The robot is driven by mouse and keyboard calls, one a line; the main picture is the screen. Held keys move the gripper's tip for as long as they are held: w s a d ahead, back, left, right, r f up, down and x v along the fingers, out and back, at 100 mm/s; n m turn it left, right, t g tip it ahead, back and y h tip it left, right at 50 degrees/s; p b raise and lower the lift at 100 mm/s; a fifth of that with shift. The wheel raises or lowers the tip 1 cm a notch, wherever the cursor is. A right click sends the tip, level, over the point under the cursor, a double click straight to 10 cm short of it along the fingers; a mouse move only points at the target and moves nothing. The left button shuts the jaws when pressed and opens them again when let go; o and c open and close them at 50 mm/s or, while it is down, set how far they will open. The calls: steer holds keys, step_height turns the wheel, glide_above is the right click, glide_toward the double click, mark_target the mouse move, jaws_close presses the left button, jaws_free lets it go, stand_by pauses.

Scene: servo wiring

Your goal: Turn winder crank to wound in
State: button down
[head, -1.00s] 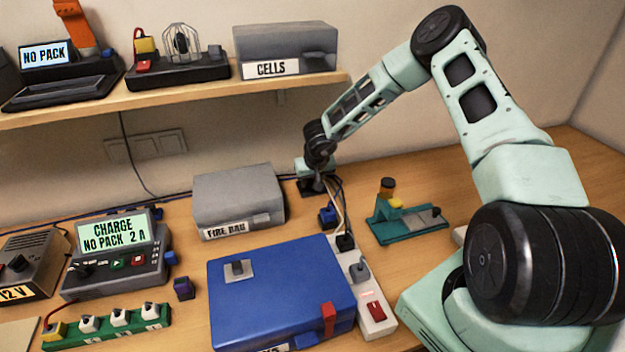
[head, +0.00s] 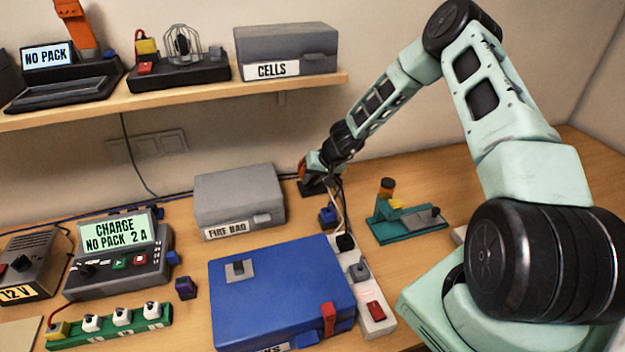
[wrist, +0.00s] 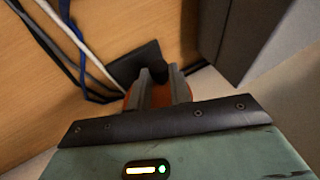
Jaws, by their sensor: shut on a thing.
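My gripper (wrist: 160,80) is shut at the winder at the back of the table, near the wall. In the head view the gripper (head: 313,165) hides most of the winder, and a bit of orange shows at its left. The winder's black base (head: 312,188) stands on the table, and black also shows beyond the fingers in the wrist view (wrist: 132,64). Between the grey fingers I see an orange part (wrist: 160,96), with a dark knob-like end by the right fingertip. The crank is mostly hidden by the fingers, so its exact angle cannot be told.
White, black and blue cables (wrist: 72,35) run beside the winder. The grey fire bag box (head: 238,198) stands close to its left. In front are a blue case (head: 285,285), a power strip (head: 372,318) and a teal fixture (head: 408,228). The shelf (head: 200,97) is above left.

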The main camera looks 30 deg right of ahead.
steer(key=y+b, duration=0.1)
steer(key=b, duration=0.2)
steer(key=m+t+y+b, duration=0.1)
steer(key=y+b, duration=0.1)
steer(key=b, duration=0.1)
steer(key=shift+d+f, duration=0.2)
steer(key=shift+f, duration=0.15)
steer(key=y+b, duration=0.1)
steer(key=b, duration=0.1)
steer(key=t+y+b, duration=0.1)
steer(key=b, duration=0.2)
steer(key=m+t+y+b, duration=0.1)
steer(key=y+b, duration=0.1)
steer(key=b, duration=0.1)
steer(key=shift+r, duration=0.3)
steer(key=t+y+b, duration=0.1)
steer(key=b, duration=0.2)
steer(key=m+t+y+b, duration=0.1)
steer(key=y+b, duration=0.1)
steer(key=shift+s+d+r+y+b, duration=0.1)
steer(key=shift+d+r+y+b, duration=0.1)
steer(key=shift+r+y+b, duration=0.15)
steer(key=shift+d+r+m+t+y+b, duration=0.15)
steer(key=shift+r+m+t+y+b, duration=0.1)
steer(key=shift+m+t+y+b, duration=0.8)
steer(key=shift+r+b, duration=0.1)
steer(key=shift+b, duration=0.4)
steer(key=c, duration=1.3)
jaws_free()
steer(key=shift+r, duration=0.1)
